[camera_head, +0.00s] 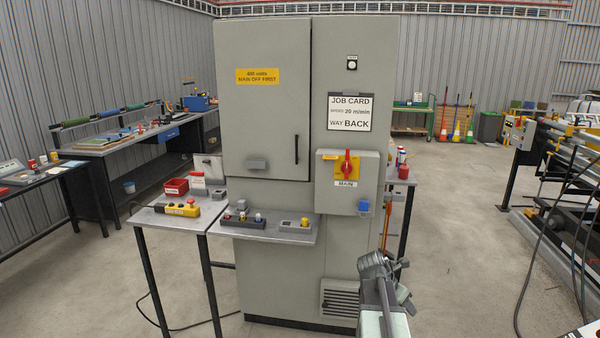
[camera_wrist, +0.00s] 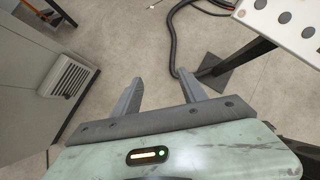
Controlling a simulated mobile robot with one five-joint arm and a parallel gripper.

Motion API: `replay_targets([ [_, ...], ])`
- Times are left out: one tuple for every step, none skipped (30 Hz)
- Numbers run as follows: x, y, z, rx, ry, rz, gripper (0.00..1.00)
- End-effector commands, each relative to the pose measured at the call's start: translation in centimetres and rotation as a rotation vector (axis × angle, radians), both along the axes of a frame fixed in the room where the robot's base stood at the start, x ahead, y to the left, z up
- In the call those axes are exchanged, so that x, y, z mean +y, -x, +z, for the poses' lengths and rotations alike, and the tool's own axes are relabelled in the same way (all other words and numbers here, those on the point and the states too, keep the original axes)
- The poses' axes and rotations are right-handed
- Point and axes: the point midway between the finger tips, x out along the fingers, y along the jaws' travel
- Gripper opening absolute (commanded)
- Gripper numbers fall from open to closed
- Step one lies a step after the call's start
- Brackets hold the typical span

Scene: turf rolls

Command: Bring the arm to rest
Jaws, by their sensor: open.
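My gripper shows in the wrist view (camera_wrist: 162,88) with its two grey fingers apart and nothing between them. Bare concrete floor lies beyond the fingertips. In the head view my arm (camera_head: 382,285) stands at the lower middle, in front of the right part of a grey control cabinet (camera_head: 263,120). The fingers cannot be made out clearly in that view. The cabinet's lower side with a vent (camera_wrist: 65,78) shows at the left of the wrist view.
A shelf (camera_head: 265,231) with switches juts from the cabinet. A red main switch (camera_head: 347,165) is on its front. A side table (camera_head: 165,218) stands left. A black cable (camera_wrist: 172,40) and a post's foot plate (camera_wrist: 215,72) are on the floor. Open floor lies right of the cabinet.

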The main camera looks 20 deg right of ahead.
Motion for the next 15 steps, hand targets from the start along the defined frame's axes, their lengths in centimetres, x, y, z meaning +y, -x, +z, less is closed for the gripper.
replay_targets([
  [4.3, -2.2, -0.4, -0.032, -0.027, 0.024, 0.5],
  [6.7, -3.3, -0.6, -0.056, -0.047, 0.025, 0.5],
  [10.0, -4.6, -0.9, -0.088, -0.075, 0.017, 0.5],
  [12.5, -5.4, -1.2, -0.116, -0.1, 0.005, 0.5],
  [15.1, -6.1, -1.5, -0.143, -0.127, -0.013, 0.5],
  [18.5, -6.8, -1.8, -0.18, -0.165, -0.047, 0.5],
  [21.1, -7.2, -2.1, -0.207, -0.196, -0.078, 0.5],
  [23.8, -7.4, -2.4, -0.235, -0.229, -0.117, 0.5],
  [27.3, -7.5, -2.7, -0.271, -0.276, -0.184, 0.5],
  [29.9, -7.4, -3.0, -0.298, -0.312, -0.244, 0.5],
  [32.5, -7.1, -3.2, -0.324, -0.351, -0.319, 0.5],
  [35.8, -6.4, -3.6, -0.356, -0.401, -0.439, 0.5],
  [37.7, -5.9, -3.8, -0.377, -0.432, -0.54, 0.5],
  [39.2, -5.3, -3.9, -0.396, -0.458, -0.646, 0.5],
  [40.6, -4.5, -4.1, -0.418, -0.483, -0.797, 0.5],
])
